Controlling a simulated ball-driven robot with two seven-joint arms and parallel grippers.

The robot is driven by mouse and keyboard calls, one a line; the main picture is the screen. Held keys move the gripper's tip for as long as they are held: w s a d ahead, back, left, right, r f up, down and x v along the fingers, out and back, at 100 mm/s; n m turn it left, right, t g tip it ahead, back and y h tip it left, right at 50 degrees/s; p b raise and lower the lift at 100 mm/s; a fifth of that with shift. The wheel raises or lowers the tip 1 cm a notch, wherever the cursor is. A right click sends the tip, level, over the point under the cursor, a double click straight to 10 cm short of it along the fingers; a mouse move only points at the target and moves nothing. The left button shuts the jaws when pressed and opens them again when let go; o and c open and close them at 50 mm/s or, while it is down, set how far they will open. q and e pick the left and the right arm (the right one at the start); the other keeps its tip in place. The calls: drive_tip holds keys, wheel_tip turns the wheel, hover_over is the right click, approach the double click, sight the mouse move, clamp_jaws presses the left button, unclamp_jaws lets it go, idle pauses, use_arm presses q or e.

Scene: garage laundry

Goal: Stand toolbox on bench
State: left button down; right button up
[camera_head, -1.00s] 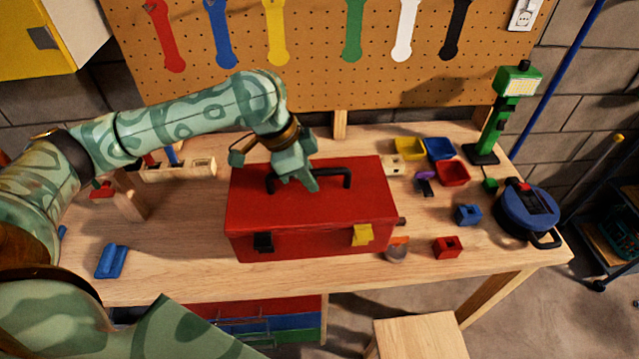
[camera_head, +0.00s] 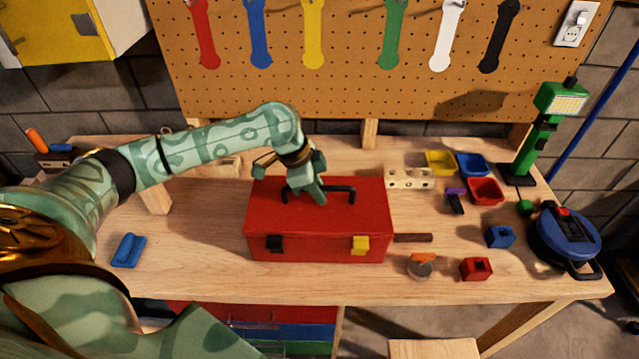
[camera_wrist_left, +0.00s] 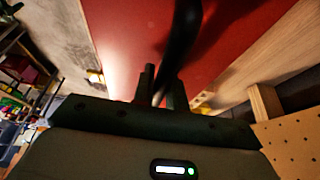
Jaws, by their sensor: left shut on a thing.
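The red toolbox (camera_head: 318,222) is upright on the wooden bench (camera_head: 200,270), with one black and one yellow latch on its front and a black handle (camera_head: 340,194) on its lid. My left gripper (camera_head: 310,195) reaches down over the lid and is shut on the handle near its left end. In the left wrist view the black handle (camera_wrist_left: 182,40) runs between the fingers above the red lid (camera_wrist_left: 130,35). Whether the toolbox's underside touches the bench is hard to tell. My right gripper is not in view.
Several bins, including a yellow one (camera_head: 440,162), stand at the back right. A green lamp (camera_head: 535,135), a blue cable reel (camera_head: 568,235), a red block (camera_head: 476,268) and a grey cup (camera_head: 420,268) are right of the toolbox. A blue piece (camera_head: 129,250) lies left. The front-left bench is mostly clear.

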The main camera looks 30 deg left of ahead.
use_arm(q)
drive_tip(key=c, duration=1.4)
unclamp_jaws()
drive_tip(key=shift+d, duration=0.1)
drive_tip(key=p+v, duration=0.2)
drive_tip(key=v, duration=1)
drive_tip(key=shift+s+p, duration=0.15)
drive_tip(key=shift+p, duration=0.15)
